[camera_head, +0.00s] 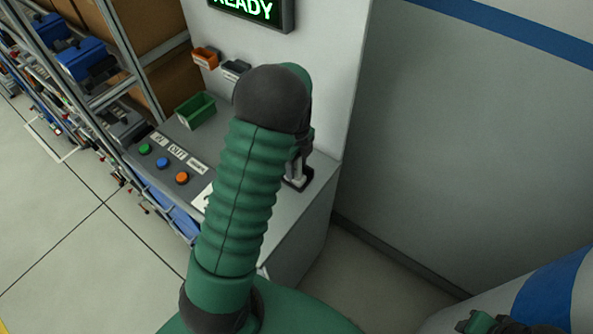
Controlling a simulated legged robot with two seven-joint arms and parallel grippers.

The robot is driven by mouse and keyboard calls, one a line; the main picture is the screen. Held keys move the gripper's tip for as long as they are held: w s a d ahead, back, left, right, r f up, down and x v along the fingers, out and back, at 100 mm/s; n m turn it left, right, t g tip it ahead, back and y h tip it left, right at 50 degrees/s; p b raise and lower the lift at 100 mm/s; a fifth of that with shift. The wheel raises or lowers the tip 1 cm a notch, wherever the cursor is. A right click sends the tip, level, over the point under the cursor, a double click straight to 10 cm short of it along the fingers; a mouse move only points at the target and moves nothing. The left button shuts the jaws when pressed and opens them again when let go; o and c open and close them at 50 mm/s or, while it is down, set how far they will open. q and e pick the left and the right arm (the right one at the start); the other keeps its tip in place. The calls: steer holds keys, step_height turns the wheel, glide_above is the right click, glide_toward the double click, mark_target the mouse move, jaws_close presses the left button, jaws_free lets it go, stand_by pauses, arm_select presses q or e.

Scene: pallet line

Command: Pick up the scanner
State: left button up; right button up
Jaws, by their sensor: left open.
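My left arm rises through the middle of the view and covers part of the grey counter (310,207). My left gripper (299,158) is mostly hidden behind the arm's dark end joint and shows only at its right side, over the counter's right end. It is open. A small black and pale device (298,178), which looks like the scanner in its stand, is just below the gripper. It is partly covered, and I cannot tell whether the gripper touches it.
A lit READY display (249,8) is above. Shelving stands left.

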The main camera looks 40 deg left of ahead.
arm_select(q)
steer(key=shift+s+r, duration=0.1)
steer(key=shift+s, duration=0.1)
steer(key=shift+c, duration=0.9)
steer(key=shift+a, duration=0.25)
steer(key=c, duration=0.7)
jaws_close()
steer(key=shift+d, duration=0.1)
